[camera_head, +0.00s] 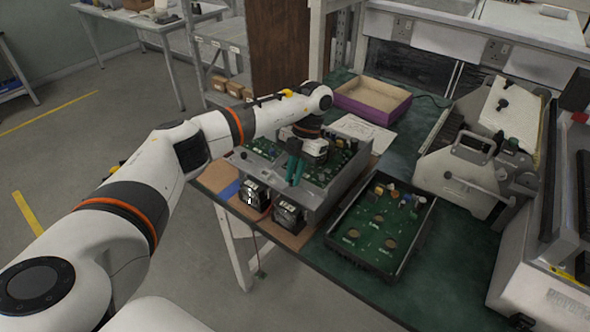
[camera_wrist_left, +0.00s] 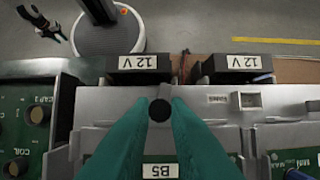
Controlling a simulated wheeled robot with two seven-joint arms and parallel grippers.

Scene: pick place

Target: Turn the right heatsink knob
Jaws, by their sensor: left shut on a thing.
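My left gripper (camera_head: 294,172), with green fingers, points down at the front of the grey heatsink chassis (camera_head: 335,196). In the left wrist view its fingertips (camera_wrist_left: 160,108) are shut on a round black knob (camera_wrist_left: 160,110), one finger on each side. The knob sits at the chassis edge near a "B5" label. In the head view the fingers hide this knob. Another small dark knob (camera_head: 243,155) shows at the chassis's left corner. A small dark gripper-like part (camera_wrist_left: 42,22) at the wrist view's top left may be my right gripper; its jaw state is unclear.
Two black 12 V units (camera_head: 252,194) (camera_head: 289,214) stand in front of the chassis. A black tray with a green circuit board (camera_head: 383,222) lies to the right. A purple-sided box (camera_head: 371,97) stands behind. A grey-white machine (camera_head: 480,160) stands at the right.

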